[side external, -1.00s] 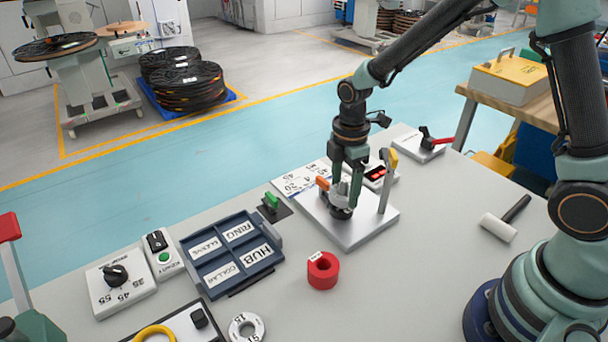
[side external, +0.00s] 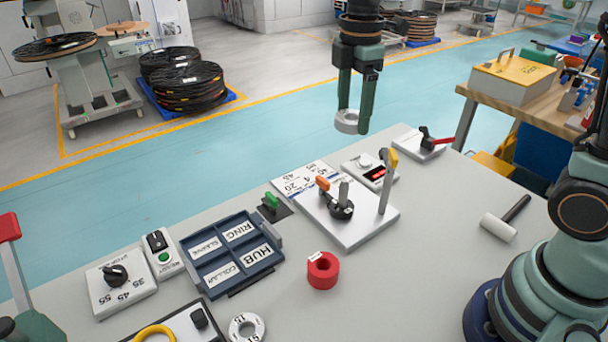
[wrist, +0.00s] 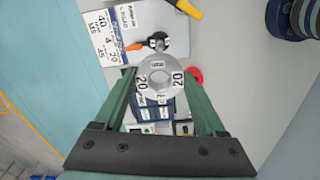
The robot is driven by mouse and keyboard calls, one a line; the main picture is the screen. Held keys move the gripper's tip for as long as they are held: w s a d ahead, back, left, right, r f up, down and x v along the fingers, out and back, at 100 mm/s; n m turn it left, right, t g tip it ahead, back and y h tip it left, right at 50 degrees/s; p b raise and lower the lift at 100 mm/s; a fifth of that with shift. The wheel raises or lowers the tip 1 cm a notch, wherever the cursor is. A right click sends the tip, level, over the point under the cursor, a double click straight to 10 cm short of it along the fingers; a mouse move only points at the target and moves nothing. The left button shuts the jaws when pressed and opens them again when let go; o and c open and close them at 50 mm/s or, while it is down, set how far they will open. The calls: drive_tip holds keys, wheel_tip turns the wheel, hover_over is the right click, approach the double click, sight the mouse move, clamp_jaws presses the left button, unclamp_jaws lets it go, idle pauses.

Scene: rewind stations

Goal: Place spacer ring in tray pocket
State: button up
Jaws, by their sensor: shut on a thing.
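My gripper (side external: 352,120) is shut on a light grey spacer ring (side external: 345,122), raised well above the far edge of the table. In the wrist view the spacer ring (wrist: 176,80) carries "20" labels and sits between both fingers. The dark blue tray (side external: 222,289) lies on the table, lower left of the gripper in the side view. Its pocket labelled RING (side external: 239,232) is empty, as are the other labelled pockets. In the wrist view the held ring covers part of the tray.
The station plate (side external: 355,232) has an upright post and an orange-handled dark hub. A red ring (side external: 322,272) and a loose ring marked 15 (side external: 238,332) lie near the tray. A mallet (side external: 498,227) lies at right.

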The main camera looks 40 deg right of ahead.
drive_tip(key=m, duration=0.1)
drive_tip(key=d+m, duration=0.1)
drive_tip(key=m, duration=0.2)
drive_tip(key=shift+s+d, duration=0.2)
drive_tip(key=shift+s, duration=0.05)
drive_tip(key=m, duration=0.2)
drive_tip(key=d+m, duration=0.1)
drive_tip(key=shift+s+f+m, duration=0.2)
drive_tip(key=shift+s+m, duration=0.05)
drive_tip(key=shift+m, duration=0.15)
drive_tip(key=d+m, duration=0.1)
drive_tip(key=m, duration=0.9)
hover_over(239, 232)
wheel_tip(239, 232, down, 3)
wheel_tip(239, 232, down, 20)
drive_tip(key=shift+r, duration=0.1)
